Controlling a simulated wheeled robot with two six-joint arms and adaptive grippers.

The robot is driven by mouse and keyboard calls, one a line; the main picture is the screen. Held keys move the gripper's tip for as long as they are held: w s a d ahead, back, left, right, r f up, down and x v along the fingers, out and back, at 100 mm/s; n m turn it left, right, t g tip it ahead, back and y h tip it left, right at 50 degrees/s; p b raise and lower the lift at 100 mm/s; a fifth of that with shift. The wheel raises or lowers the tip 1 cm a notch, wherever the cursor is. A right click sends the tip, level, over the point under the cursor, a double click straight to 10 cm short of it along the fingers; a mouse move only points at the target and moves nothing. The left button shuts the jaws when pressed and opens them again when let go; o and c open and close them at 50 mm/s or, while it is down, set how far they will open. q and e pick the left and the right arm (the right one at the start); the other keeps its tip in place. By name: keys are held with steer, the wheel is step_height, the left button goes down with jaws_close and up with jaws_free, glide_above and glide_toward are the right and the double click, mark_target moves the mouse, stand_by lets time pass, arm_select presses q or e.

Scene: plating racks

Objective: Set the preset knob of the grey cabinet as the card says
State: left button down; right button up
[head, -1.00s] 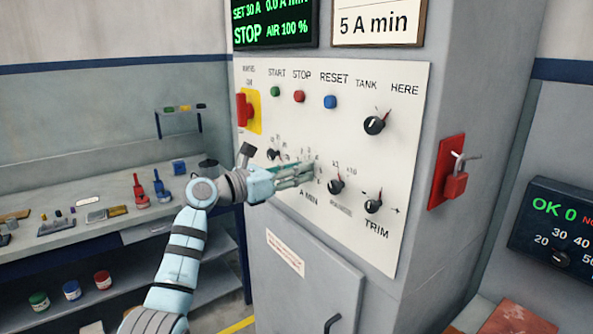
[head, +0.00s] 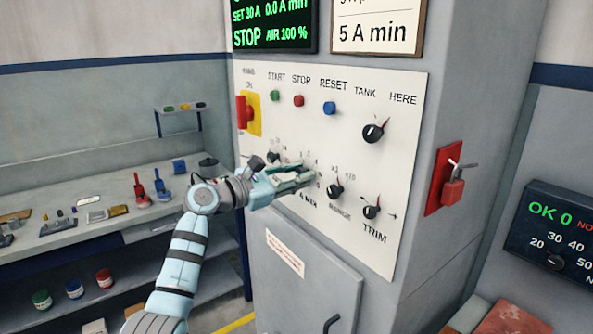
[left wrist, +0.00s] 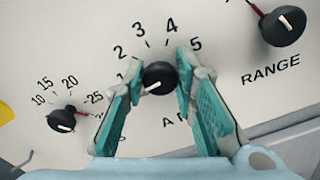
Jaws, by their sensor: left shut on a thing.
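The card (head: 375,35) on the grey cabinet (head: 470,60) reads "5 A min"; a line above it is cut off by the picture edge. The black A MIN knob (left wrist: 158,77) has marks 1 to 5 around it in the left wrist view. Its white pointer line points down and left, below the 1. My left gripper (head: 310,176) is at the panel, shut on this knob, with one teal finger on each side; the fingers (left wrist: 157,82) also show in the left wrist view. In the head view the gripper hides the knob. My right gripper is not in view.
The RANGE knob (head: 334,190) is right of my gripper, with the TRIM knob (head: 371,211) beyond it. A smaller knob marked 10 to 25 (left wrist: 63,120) is to the left. A red padlock (head: 453,190) hangs on the cabinet side. A workbench (head: 100,225) stands left.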

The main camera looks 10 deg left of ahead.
arm_select(q)
steer(key=shift+w+f+m+b, duration=0.15)
steer(key=shift+m+b, duration=1.5)
steer(key=shift+m, duration=4.1)
steer(key=shift+s+f+m+b, duration=0.15)
steer(key=shift+m+b, duration=1.5)
steer(key=shift+m, duration=4.05)
steer(key=shift+w+f+m+b, duration=0.15)
steer(key=shift+m+b, duration=1.5)
steer(key=shift+m, duration=4.1)
